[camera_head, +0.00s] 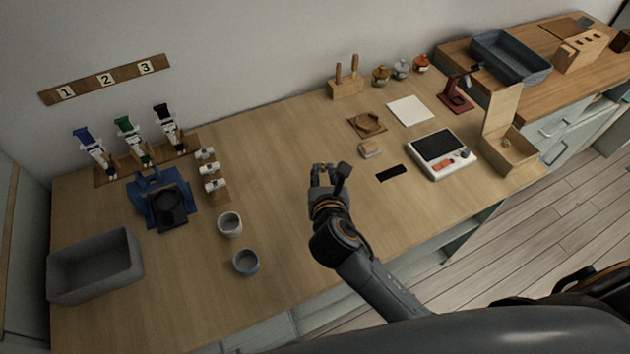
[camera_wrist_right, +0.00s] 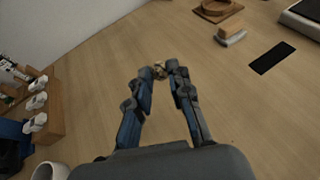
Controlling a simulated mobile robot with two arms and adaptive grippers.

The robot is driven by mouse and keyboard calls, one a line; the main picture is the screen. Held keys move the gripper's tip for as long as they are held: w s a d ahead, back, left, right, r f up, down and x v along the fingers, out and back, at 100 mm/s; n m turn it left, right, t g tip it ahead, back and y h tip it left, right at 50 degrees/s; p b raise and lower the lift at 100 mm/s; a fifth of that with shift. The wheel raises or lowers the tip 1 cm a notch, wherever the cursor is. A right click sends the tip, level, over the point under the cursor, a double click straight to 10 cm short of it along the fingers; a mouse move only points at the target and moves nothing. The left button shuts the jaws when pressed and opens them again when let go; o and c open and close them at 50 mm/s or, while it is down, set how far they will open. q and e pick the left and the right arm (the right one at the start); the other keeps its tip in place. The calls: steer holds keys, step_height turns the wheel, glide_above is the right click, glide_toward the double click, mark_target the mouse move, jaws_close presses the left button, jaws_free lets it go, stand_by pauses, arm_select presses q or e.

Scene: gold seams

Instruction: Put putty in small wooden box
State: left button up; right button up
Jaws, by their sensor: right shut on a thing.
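My right gripper (camera_head: 326,172) is above the middle of the table. It is shut on a small tan-brown lump (camera_wrist_right: 160,70), probably the putty, held at the fingertips in the right wrist view. In the head view the fingers mostly hide the lump. A small wooden box (camera_head: 523,160) with its lid raised stands at the table's right end, well to the right of the gripper. A small round greyish thing shows at the box; I cannot tell what it is. My left gripper is not in view.
Between gripper and box lie a small wood-and-grey block (camera_head: 370,148), a black strip (camera_head: 391,173) and a white scale (camera_head: 440,155). A red stand (camera_head: 455,97) is behind the scale. Two cups (camera_head: 230,224) and a blue stand (camera_head: 160,199) are to the left.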

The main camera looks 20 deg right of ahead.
steer(key=w+f, duration=0.1)
steer(key=w+a+f, duration=0.1)
steer(key=f, duration=0.1)
steer(key=shift+w+f, duration=0.25)
steer(key=shift+w, duration=0.1)
steer(key=shift+f+b, duration=0.4)
steer(key=shift+f, duration=1.15)
steer(key=shift+f, duration=0.1)
steer(key=o, duration=0.8)
